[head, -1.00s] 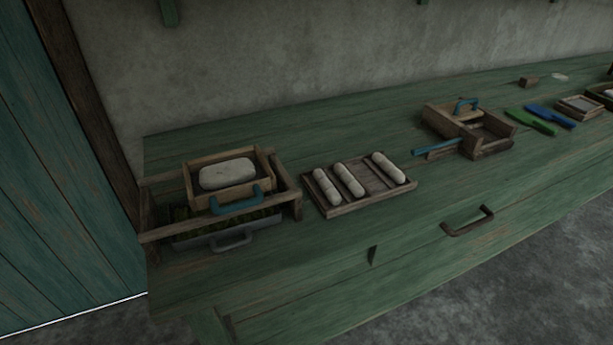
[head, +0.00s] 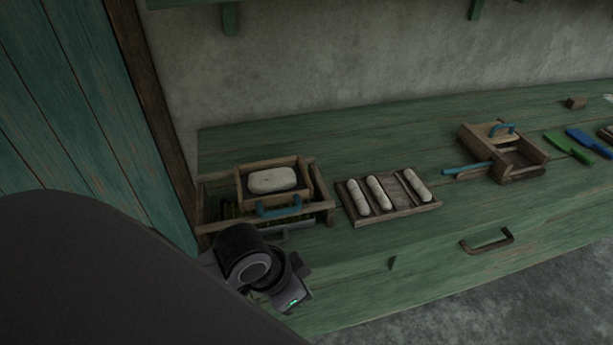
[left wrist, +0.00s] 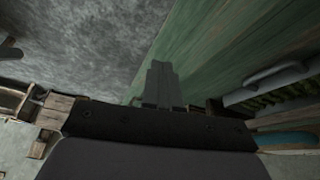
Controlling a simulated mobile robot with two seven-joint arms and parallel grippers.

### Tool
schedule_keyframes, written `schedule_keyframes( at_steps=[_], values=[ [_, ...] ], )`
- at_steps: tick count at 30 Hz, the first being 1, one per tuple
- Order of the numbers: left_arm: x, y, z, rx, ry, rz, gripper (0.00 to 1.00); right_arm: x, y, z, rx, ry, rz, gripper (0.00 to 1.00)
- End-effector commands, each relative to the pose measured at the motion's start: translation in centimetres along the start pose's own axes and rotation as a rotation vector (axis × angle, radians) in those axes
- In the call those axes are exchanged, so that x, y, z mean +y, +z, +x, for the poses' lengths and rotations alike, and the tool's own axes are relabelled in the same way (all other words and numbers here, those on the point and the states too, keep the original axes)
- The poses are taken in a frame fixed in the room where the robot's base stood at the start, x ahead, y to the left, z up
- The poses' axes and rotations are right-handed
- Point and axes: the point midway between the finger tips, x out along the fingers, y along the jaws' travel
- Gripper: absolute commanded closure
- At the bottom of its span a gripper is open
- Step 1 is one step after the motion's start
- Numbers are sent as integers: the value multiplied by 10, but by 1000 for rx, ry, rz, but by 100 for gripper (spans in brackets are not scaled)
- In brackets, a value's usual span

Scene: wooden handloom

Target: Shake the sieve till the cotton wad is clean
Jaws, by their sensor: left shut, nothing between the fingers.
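The sieve (head: 308,189) is a wooden box with a blue handle (head: 279,207) at its front. It sits on a wooden stand (head: 327,205) at the left of the bench. The pale cotton wad (head: 272,180) lies in it; dirt on it is too small to tell. My left gripper is in front of and below the stand, its fingers hidden in the head view. In the left wrist view its fingers (left wrist: 160,82) are shut and empty, with the sieve's blue handle (left wrist: 287,141) off to the right. My right gripper is out of view.
A grey-handled tray (left wrist: 265,83) with dark green matter is under the sieve. A wooden tray (head: 407,207) of white rolls is right of the stand. Farther right are a wooden box (head: 520,160) with blue handles and green and blue tools. A drawer handle (head: 487,241) juts out in front.

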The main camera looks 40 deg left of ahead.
Motion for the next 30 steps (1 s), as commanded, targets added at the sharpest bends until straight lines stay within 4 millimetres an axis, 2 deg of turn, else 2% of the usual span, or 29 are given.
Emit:
schedule_keyframes(
  at_steps=[1,5,10,14,18,24,30],
  values=[
    [-6,-14,-2,3,8,46,100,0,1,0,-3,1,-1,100],
    [-19,-43,-3,-4,40,141,100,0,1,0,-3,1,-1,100],
    [-46,-78,-13,-22,60,231,100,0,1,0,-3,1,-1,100],
    [-73,-103,-30,-41,64,272,100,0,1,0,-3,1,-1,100],
    [-106,-128,-56,-58,61,284,100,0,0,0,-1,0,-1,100],
    [-143,-151,-96,-65,62,267,100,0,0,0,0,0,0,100],
    [-156,-159,-114,-63,69,251,100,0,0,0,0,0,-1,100]
  ],
)
